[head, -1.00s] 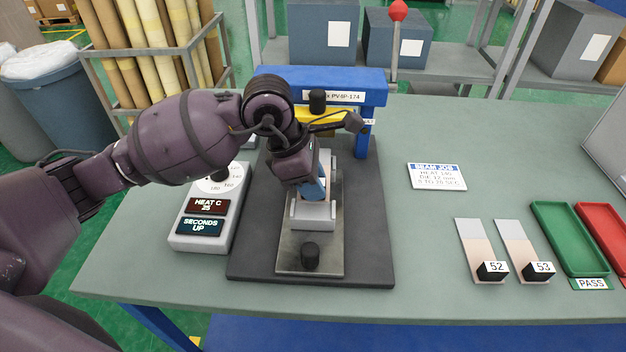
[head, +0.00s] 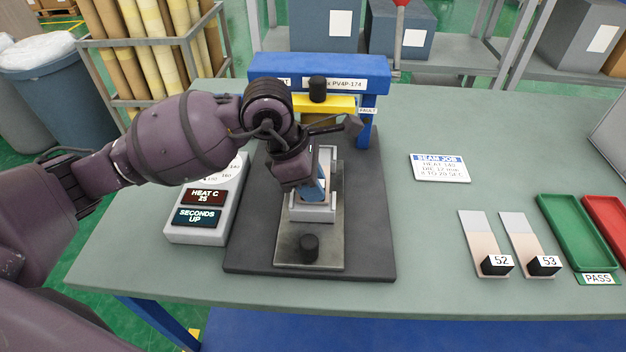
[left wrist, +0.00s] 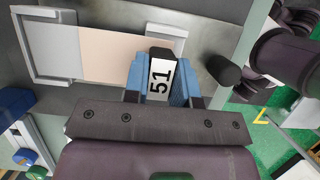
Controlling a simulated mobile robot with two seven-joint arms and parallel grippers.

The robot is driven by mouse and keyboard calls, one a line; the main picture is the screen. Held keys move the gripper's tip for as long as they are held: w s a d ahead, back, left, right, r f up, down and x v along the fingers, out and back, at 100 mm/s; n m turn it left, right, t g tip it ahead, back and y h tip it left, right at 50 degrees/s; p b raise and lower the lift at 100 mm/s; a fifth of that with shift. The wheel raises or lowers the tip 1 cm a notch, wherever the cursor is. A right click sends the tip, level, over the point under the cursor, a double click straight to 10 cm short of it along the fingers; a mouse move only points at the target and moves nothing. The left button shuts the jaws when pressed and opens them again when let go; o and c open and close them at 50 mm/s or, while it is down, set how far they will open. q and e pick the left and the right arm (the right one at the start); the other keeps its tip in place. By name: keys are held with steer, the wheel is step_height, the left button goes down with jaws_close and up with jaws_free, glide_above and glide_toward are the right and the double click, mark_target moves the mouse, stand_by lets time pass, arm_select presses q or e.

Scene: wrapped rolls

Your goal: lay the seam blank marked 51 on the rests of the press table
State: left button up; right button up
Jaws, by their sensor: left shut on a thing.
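The seam blank marked 51 (left wrist: 125,52) is a pale strip with a grey end and a black block labelled 51 (left wrist: 160,78). My left gripper (left wrist: 161,88) is shut on that block, with blue fingers on both sides. In the head view the left gripper (head: 318,188) is over the press table (head: 290,252), and my arm hides most of the blank. The strip lines up between the two light grey rests, the front one (head: 312,213) and the far one (left wrist: 42,45). I cannot tell whether it touches them. My right gripper is not in view.
The blue press frame (head: 320,68) with a yellow bar (head: 340,103) stands behind the rests. A control box (head: 200,228) is on the left. Blanks 52 (head: 485,240) and 53 (head: 527,240) and the green tray (head: 575,230) lie right.

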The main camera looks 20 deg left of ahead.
arm_select(q)
steer(key=o, duration=1)
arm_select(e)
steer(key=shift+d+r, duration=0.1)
arm_select(q)
steer(key=v, duration=0.4)
steer(key=shift+w+p, duration=0.1)
steer(key=shift+p, duration=0.2)
steer(key=v, duration=0.7)
steer(key=shift+p, duration=0.3)
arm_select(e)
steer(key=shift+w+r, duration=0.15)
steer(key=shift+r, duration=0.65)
arm_select(q)
steer(key=shift+f, duration=0.1)
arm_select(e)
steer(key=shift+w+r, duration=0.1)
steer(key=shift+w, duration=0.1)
